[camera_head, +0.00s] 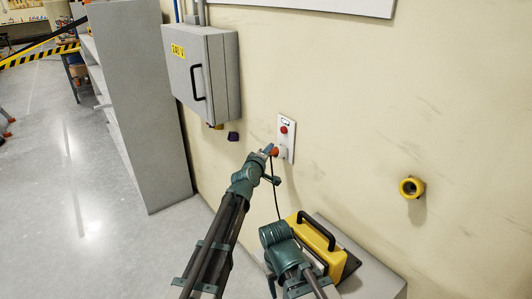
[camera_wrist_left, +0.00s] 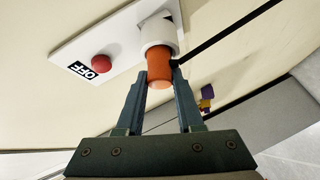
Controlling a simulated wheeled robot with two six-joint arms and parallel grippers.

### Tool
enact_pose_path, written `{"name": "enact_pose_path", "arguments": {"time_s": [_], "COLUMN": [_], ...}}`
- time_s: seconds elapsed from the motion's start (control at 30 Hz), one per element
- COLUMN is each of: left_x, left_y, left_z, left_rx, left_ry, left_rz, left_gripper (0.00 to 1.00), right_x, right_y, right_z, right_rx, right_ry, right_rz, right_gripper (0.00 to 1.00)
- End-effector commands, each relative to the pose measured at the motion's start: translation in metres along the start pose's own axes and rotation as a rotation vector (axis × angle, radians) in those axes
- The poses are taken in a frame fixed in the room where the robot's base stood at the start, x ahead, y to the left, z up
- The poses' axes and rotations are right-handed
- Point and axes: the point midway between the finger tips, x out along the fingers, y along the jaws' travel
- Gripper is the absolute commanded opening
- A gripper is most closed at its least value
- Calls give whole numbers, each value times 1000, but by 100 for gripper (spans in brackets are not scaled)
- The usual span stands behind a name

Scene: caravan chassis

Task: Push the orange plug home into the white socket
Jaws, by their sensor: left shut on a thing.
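The orange plug (camera_wrist_left: 158,68) is between the two fingers of my left gripper (camera_wrist_left: 160,85), which is shut on it in the left wrist view. The plug's far end is at the mouth of the white socket (camera_wrist_left: 157,30) and lines up roughly with it. I cannot tell how deep it sits. In the head view the left gripper (camera_head: 269,150) reaches the wall plate, with the orange plug (camera_head: 275,152) at its tip against the socket (camera_head: 283,152). My right gripper is not in view; only part of that arm shows at the bottom.
The white wall plate (camera_head: 287,121) has a red button (camera_head: 284,129) and, in the wrist view, an OFF label (camera_wrist_left: 83,70). A black cable (camera_head: 275,200) hangs from the plug towards a yellow case (camera_head: 318,238). A grey electrical box (camera_head: 222,75) and yellow ring fitting (camera_head: 412,187) flank it.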

Motion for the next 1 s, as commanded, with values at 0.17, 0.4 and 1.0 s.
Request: {"name": "enact_pose_path", "arguments": {"time_s": [0.17, 0.4, 1.0], "left_x": [4, 5, -14], "left_y": [-2, -2, -3], "left_z": [4, 5, -7], "left_rx": [-4, -5, -4], "left_ry": [3, 3, 1], "left_rz": [7, 8, 4], "left_gripper": [0, 0, 0], "right_x": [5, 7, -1], "right_y": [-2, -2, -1], "right_z": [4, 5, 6], "right_rx": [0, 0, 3], "right_ry": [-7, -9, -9], "right_rz": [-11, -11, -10], "right_gripper": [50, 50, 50]}}
